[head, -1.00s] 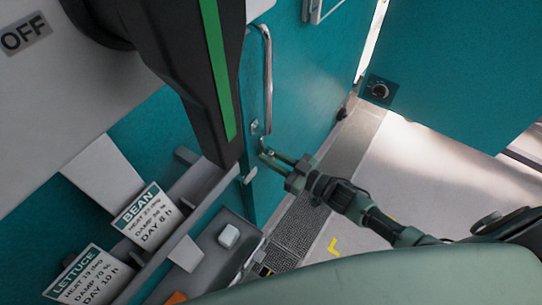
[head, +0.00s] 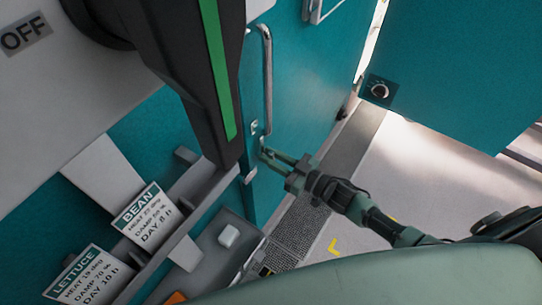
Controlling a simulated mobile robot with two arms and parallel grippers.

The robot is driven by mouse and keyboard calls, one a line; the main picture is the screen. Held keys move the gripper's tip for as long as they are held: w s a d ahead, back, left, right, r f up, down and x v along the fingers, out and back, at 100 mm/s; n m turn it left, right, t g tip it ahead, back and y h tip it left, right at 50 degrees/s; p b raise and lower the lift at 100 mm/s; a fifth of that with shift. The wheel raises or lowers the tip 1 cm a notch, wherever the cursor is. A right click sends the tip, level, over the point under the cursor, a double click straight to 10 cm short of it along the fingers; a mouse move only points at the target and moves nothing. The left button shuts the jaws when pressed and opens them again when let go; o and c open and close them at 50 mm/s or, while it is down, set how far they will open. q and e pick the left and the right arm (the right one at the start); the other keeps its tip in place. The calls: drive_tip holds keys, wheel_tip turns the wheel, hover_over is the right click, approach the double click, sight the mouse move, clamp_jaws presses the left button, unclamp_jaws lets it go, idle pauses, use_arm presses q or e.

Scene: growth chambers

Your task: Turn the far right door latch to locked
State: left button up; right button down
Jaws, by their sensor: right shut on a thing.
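The teal chamber door (head: 300,90) stands in the upper middle with a long metal bar handle (head: 268,75). A small metal latch (head: 262,144) sits at the door's edge, just below the bar handle. My right gripper (head: 267,154) comes in from the lower right, and its fingers are shut on the latch. The fingers hide part of the latch, so its exact angle is hard to tell. My left gripper is not in view.
A large black lever with a green stripe (head: 215,60) hangs close in front, near an OFF label (head: 24,38). BEAN (head: 146,217) and LETTUCE (head: 86,275) cards stand at lower left. A teal panel with a black knob (head: 379,90) is at right. The floor (head: 375,185) between is open.

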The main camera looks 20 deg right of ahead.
drive_tip(key=shift+f+n, duration=0.1)
drive_tip(key=shift+n, duration=0.3)
drive_tip(key=n, duration=0.2)
drive_tip(key=n+b, duration=0.1)
drive_tip(key=n, duration=0.1)
drive_tip(key=shift+s+a+f, duration=0.1)
drive_tip(key=shift+s+a, duration=0.05)
drive_tip(key=shift+a, duration=0.05)
drive_tip(key=n, duration=0.2)
drive_tip(key=n+b, duration=0.1)
drive_tip(key=n, duration=0.1)
drive_tip(key=shift+s+a+f+n+b, duration=0.15)
drive_tip(key=shift+a+n+b, duration=0.05)
drive_tip(key=shift+n+b, duration=0.1)
drive_tip(key=n, duration=0.1)
drive_tip(key=n+b, duration=0.1)
drive_tip(key=n, duration=0.1)
drive_tip(key=n+b, duration=0.1)
drive_tip(key=shift+s+a+f, duration=0.1)
drive_tip(key=shift+f, duration=0.15)
drive_tip(key=n+b, duration=0.1)
drive_tip(key=n, duration=0.3)
drive_tip(key=shift+f+b, duration=0.15)
drive_tip(key=shift+b, duration=0.25)
drive_tip(key=shift+n, duration=0.4)
drive_tip(key=c, duration=1.3)
unclamp_jaws()
